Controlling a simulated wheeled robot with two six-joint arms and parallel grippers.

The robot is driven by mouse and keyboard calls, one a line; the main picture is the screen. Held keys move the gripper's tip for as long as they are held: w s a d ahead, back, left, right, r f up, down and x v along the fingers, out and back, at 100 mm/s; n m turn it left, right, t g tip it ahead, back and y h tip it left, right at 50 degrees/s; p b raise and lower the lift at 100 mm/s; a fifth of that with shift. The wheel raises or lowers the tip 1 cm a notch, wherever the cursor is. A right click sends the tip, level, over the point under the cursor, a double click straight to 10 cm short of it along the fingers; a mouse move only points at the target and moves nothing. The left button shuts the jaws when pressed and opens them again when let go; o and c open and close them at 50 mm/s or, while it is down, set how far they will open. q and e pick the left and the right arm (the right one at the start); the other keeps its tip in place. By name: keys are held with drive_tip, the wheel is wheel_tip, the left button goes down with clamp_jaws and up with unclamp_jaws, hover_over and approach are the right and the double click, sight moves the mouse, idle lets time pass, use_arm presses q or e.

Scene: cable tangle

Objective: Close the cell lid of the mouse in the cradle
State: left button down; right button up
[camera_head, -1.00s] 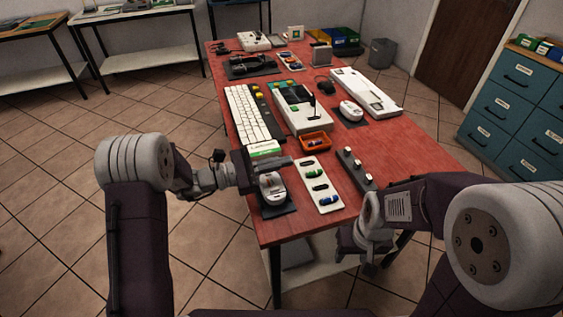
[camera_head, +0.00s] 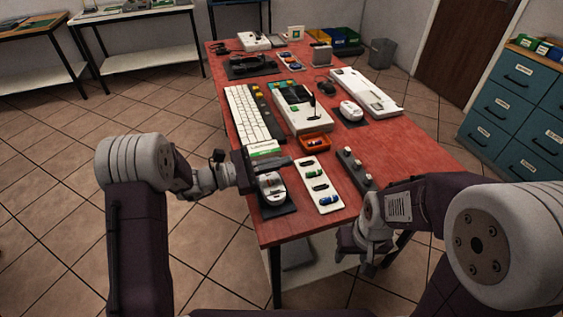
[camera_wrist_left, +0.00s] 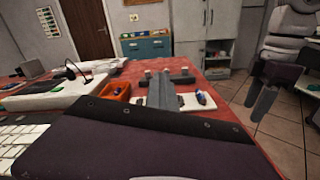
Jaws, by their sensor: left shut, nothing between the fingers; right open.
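A white mouse (camera_head: 272,190) with dark parts on top lies in a dark cradle (camera_head: 284,209) near the table's left front edge. Whether its cell lid is open or shut is too small to tell. My left gripper (camera_head: 284,162) is shut and empty, just behind the mouse, over its far end. Contact between them cannot be told. In the left wrist view the fingers (camera_wrist_left: 168,92) point away, and the mouse is not visible there. My right gripper (camera_head: 356,250) is open and empty off the table's front edge, and it also shows in the left wrist view (camera_wrist_left: 264,92).
A white tray (camera_head: 309,171) with several cells lies right of the cradle. A dark strip with knobs (camera_head: 354,168), an orange bin (camera_head: 315,141) and a keyboard (camera_head: 251,115) stand close by. Another white mouse (camera_head: 350,110) is further back. The table's right front is clear.

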use_arm(q)
drive_tip(key=c, duration=1.5)
unclamp_jaws()
drive_tip(key=p+v, duration=0.1)
drive_tip(key=v, duration=0.8)
